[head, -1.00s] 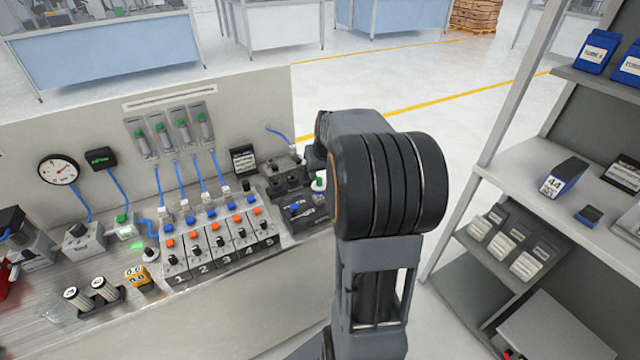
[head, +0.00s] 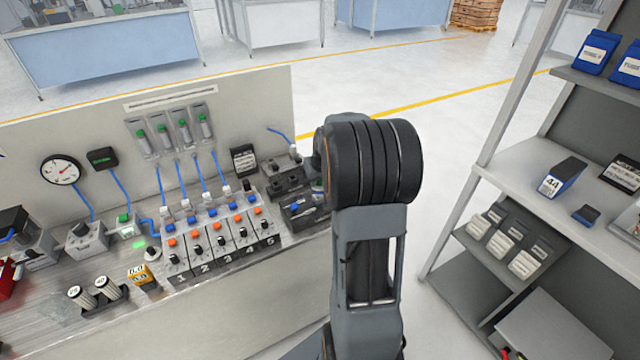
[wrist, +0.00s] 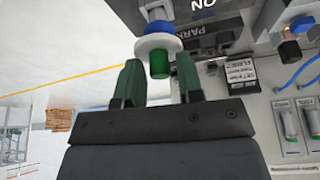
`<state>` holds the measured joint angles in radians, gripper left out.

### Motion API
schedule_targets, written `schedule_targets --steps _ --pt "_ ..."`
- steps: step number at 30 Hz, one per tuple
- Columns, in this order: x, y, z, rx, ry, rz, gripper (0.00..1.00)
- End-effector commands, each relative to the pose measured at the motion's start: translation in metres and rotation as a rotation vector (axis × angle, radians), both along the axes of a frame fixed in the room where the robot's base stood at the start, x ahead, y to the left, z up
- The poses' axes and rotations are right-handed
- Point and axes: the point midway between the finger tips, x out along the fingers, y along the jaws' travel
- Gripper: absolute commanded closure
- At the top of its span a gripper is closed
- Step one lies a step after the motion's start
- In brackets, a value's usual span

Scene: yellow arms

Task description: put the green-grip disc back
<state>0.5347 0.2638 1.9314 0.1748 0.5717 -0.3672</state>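The green-grip disc (wrist: 158,44) shows in the wrist view as a white disc with a blue layer and a green grip pointing toward my gripper. It is at a dark block (wrist: 200,40) with partly cut-off lettering "PARK" and "ON"; I cannot tell how it is seated. My gripper (wrist: 159,78) has green fingers spread apart, one on each side of the grip, with visible gaps. I cannot tell how far the grip reaches between them.
A row of numbered valve modules (head: 222,236) with blue tubes stands left of my arm. Dark fixtures (head: 305,208) sit at the bench's right end. A shelf (head: 530,170) with boxes stands at right. Open floor lies between bench and shelf.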

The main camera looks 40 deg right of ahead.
Motion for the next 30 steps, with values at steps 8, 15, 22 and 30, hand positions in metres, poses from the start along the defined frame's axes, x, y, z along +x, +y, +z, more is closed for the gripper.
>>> schedule_targets --steps 8,15,22,30 --pt "0.0 0.0 0.0 0.0 0.0 0.0 0.93" --pt "0.0 0.0 0.0 0.0 0.0 0.0 1.0" --pt "0.0 0.0 0.005 -0.001 -0.002 0.0 1.0" --pt "-0.005 -0.002 0.039 -0.003 -0.004 -0.002 1.0"
